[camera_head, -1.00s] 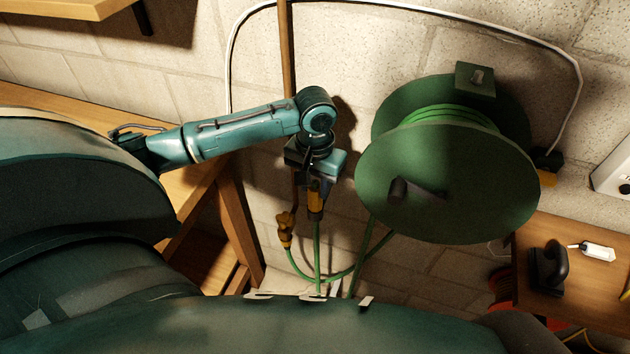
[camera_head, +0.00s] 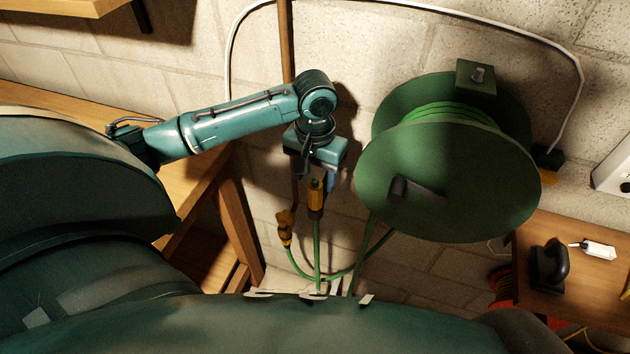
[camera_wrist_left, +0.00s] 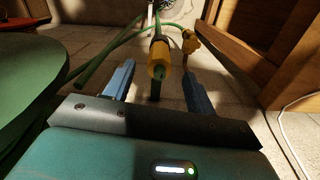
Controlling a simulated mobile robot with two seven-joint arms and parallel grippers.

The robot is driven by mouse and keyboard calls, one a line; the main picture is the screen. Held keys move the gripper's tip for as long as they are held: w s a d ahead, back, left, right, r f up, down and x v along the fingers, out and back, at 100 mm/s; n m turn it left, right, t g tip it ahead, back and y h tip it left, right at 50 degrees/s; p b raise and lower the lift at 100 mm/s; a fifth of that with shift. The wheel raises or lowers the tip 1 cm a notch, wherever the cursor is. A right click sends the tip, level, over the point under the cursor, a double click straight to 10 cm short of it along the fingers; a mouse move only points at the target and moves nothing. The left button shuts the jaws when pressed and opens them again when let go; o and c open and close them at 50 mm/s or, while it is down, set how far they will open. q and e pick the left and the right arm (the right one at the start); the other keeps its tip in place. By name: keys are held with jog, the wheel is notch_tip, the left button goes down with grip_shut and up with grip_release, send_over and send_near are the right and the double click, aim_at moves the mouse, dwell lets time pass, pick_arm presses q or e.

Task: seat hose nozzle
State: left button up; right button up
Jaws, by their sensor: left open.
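The yellow hose nozzle (camera_head: 316,196) stands upright at the top of a green hose, just below my left gripper (camera_head: 318,178). In the left wrist view the nozzle (camera_wrist_left: 160,57) shows in the gap between the two blue fingers of my left gripper (camera_wrist_left: 158,72). The fingers are apart, with a visible gap on each side of it. The nozzle's lower end and what it joins are hard to make out. A yellow-brown tap (camera_head: 284,224) with a green hose sits left of the nozzle; it also shows in the wrist view (camera_wrist_left: 190,42). My right gripper is not in view.
A large green hose reel (camera_head: 440,185) is close on the right. A brown pipe (camera_head: 287,50) runs down the block wall behind my arm. A wooden bench (camera_head: 236,215) stands to the left. A small wooden table (camera_head: 570,290) is at the right.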

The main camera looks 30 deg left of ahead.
pick_arm(q)
notch_tip(320, 180, up, 11)
jog(key=shift+f, duration=0.15)
dwell(0.5)
